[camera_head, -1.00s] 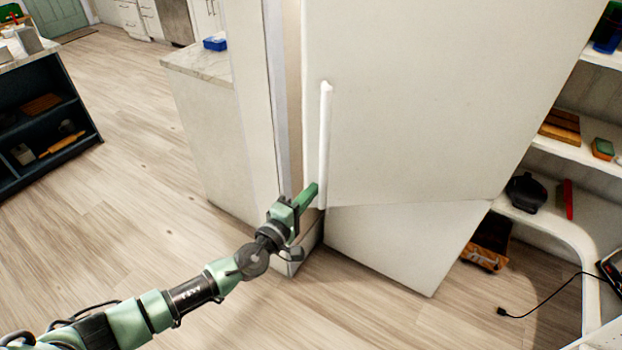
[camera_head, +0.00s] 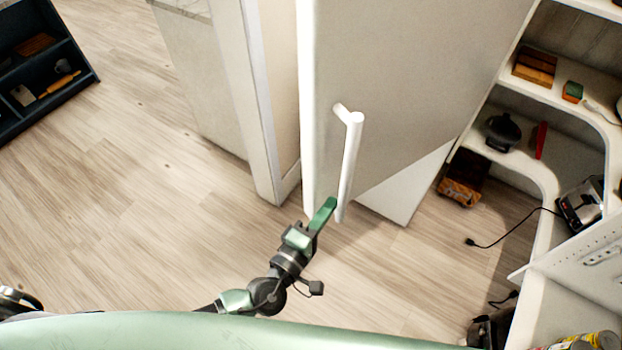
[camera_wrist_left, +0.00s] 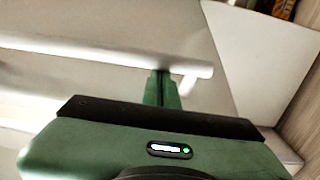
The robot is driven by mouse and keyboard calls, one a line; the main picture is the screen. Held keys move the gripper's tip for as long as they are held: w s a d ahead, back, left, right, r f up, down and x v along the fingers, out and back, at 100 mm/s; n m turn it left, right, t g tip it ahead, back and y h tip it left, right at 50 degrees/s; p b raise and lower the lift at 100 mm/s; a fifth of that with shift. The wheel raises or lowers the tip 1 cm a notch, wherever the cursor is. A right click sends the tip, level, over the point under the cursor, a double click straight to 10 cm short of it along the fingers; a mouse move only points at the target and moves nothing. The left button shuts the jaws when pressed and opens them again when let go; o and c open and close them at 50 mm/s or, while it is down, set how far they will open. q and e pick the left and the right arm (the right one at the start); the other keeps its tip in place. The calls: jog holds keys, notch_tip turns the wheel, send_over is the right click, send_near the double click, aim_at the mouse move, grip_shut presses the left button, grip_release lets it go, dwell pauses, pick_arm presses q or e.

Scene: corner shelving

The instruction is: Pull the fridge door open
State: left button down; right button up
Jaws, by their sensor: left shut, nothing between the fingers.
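The fridge door (camera_head: 415,80) is white. In the head view it stands at a steep angle, with its bright left edge showing, and overhangs the white lower panel (camera_head: 408,190). Its white bar handle (camera_head: 351,160) stands out from the face; it also crosses the left wrist view (camera_wrist_left: 110,53). My left gripper (camera_head: 329,206) is shut and empty at the handle's lower end, on its left side. In the left wrist view its green fingers (camera_wrist_left: 161,88) reach the bar; the picture does not show clearly whether the tips are behind it. My right gripper is not in view.
A pale cabinet wall (camera_head: 265,90) stands left of the door. White corner shelves (camera_head: 560,100) with several objects are on the right, with a toaster (camera_head: 582,203) and its cable below. Wooden floor (camera_head: 130,190) is open on the left. A dark shelf unit (camera_head: 75,92) is farther left.

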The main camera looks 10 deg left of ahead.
pick_arm(q)
jog(key=s+d, duration=0.6)
jog(key=d, duration=0.3)
jog(key=s+d, duration=0.6)
jog(key=d, duration=0.4)
jog(key=shift+d, duration=0.15)
jog(key=shift+s, duration=0.1)
